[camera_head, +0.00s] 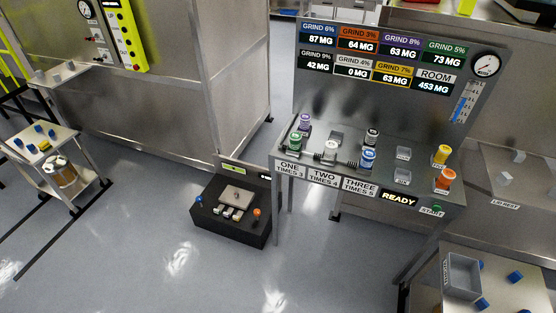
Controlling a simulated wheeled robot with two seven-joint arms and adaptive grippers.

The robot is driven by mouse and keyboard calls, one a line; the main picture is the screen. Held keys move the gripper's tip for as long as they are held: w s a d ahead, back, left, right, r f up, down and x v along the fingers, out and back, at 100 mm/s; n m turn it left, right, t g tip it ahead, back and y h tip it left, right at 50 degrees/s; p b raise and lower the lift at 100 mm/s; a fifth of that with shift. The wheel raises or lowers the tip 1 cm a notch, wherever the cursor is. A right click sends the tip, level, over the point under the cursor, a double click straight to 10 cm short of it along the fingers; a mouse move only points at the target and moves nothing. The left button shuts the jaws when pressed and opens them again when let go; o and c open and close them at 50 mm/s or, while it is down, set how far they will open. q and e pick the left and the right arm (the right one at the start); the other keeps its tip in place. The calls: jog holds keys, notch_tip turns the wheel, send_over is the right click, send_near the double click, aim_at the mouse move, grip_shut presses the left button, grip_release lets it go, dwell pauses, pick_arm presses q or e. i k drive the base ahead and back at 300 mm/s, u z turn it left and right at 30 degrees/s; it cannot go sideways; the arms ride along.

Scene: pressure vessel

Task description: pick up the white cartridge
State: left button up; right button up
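A dark grey and white cartridge (372,137) stands behind the blue one. A yellow cartridge (441,154) and an orange cartridge (445,179) stand at the bench's right end. Neither of my grippers is in view, so nothing shows near the white cartridge.
A display panel with a gauge (485,65) rises behind the bench. A black box (229,230) with small coloured parts sits on the floor to its left. Carts (66,155) stand at far left and lower right (424,285). The floor in front is clear.

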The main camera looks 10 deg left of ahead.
aim_at(329, 152)
jog(key=u, duration=1.35)
jog(key=i, duration=2)
jog(key=z, duration=1.2)
jog(key=i, duration=0.7)
jog(key=z, duration=0.6)
